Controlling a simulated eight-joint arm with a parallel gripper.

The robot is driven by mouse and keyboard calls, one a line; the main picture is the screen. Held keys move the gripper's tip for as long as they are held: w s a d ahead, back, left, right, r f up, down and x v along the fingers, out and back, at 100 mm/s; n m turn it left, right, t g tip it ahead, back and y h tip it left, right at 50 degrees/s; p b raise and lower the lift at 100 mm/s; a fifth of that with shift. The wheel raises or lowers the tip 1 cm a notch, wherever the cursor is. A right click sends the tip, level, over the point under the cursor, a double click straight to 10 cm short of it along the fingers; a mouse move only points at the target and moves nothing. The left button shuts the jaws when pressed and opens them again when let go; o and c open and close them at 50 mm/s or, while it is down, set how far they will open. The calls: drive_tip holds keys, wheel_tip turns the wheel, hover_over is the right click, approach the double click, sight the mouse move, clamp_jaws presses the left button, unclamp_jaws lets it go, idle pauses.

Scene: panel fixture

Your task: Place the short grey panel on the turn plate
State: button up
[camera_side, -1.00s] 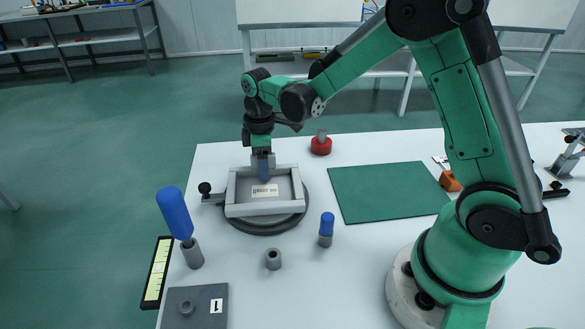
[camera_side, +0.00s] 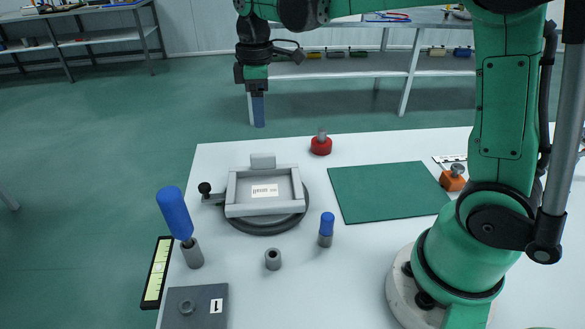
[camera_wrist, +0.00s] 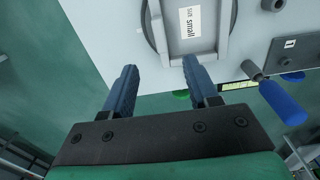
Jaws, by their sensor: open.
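The short grey panel (camera_side: 235,190) is a shallow, raised-edged rectangular piece with a white label. It lies flat on the round dark turn plate (camera_side: 265,231) at the table's left part. In the wrist view the panel (camera_wrist: 203,42) shows beyond my fingers, its label reading "small", with an edge of the turn plate (camera_wrist: 151,33) beside it. My gripper (camera_side: 259,124) is raised well above and behind the panel, clear of it. In the wrist view my two blue-grey fingers (camera_wrist: 160,68) stand wide apart with nothing between them.
A dark green mat (camera_side: 388,192) lies right of the turn plate. A red-based part (camera_side: 321,146) stands behind. A blue-topped peg (camera_side: 326,228), a grey hollow cylinder (camera_side: 272,260) and a tilted blue handle (camera_side: 175,214) stand in front. A black-knobbed lever (camera_side: 207,190) juts left.

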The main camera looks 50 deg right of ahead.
drive_tip(key=s+a+f+m+t, duration=0.1)
drive_tip(key=s+a+m+t, duration=0.2)
drive_tip(key=s+m+t, duration=0.4)
drive_tip(key=shift+s+f+m, duration=0.25)
drive_tip(key=shift+s+m, duration=0.55)
drive_tip(key=shift+s, duration=0.95)
drive_tip(key=shift+a, duration=0.1)
